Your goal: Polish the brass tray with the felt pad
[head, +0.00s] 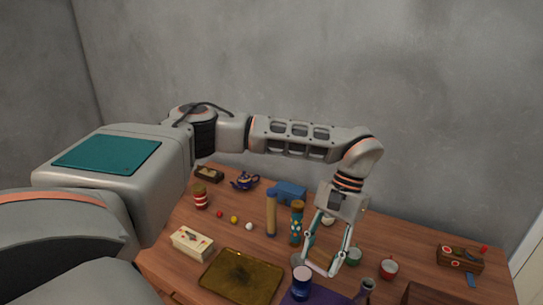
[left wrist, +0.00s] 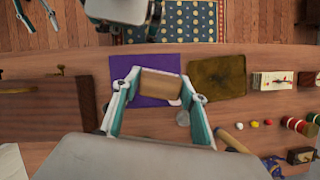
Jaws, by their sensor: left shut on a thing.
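The brass tray (head: 240,277) lies flat at the front of the table, with a dark dull patch near its middle. It also shows in the left wrist view (left wrist: 217,77), right of the purple cloth. My left gripper (head: 322,268) points down, shut on the felt pad (left wrist: 160,85), a brown block between its fingertips. In the left wrist view the pad overlaps the purple cloth, beside the tray and apart from it. How high it is held is hard to tell. My right gripper (left wrist: 37,17) shows small at the upper left of the left wrist view, fingers apart, empty.
The purple cloth (left wrist: 143,66) lies beside the tray. A dark blue jar (head: 302,283), a patterned bottle (head: 297,223) and a tan cylinder (head: 271,214) stand close around my left gripper. A cream box (head: 192,243) sits left of the tray. A blue teapot (head: 245,181) stands farther back.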

